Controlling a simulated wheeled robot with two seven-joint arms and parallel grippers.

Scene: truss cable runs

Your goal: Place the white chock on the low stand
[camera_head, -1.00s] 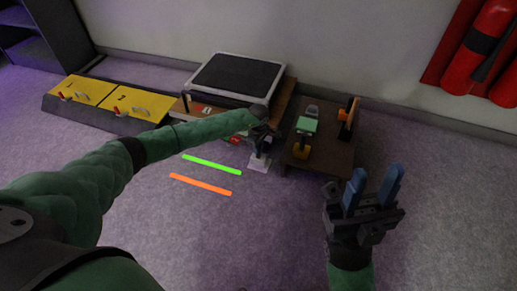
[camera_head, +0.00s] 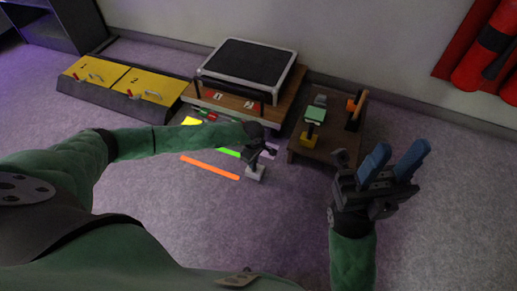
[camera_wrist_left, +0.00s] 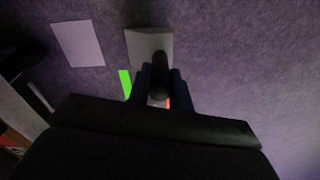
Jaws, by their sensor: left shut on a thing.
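My left gripper (camera_head: 255,158) is shut on the white chock (camera_head: 256,174), a pale block that hangs beneath its fingers. In the left wrist view the chock (camera_wrist_left: 150,44) shows as a pale grey-white face, with a dark rounded post between the fingers (camera_wrist_left: 161,82). I cannot tell whether it touches the floor. I cannot tell which is the low stand. My right gripper (camera_head: 397,160) is open and empty, with its blue fingers apart.
The brown stand carries a green-topped piece (camera_head: 315,114) on a yellow base and an orange piece (camera_head: 355,103). A black case (camera_head: 247,65) sits on the platform. A pale lilac patch (camera_head: 269,151), green strip (camera_head: 229,152) and orange strip (camera_head: 209,167) mark the floor. Front floor is clear.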

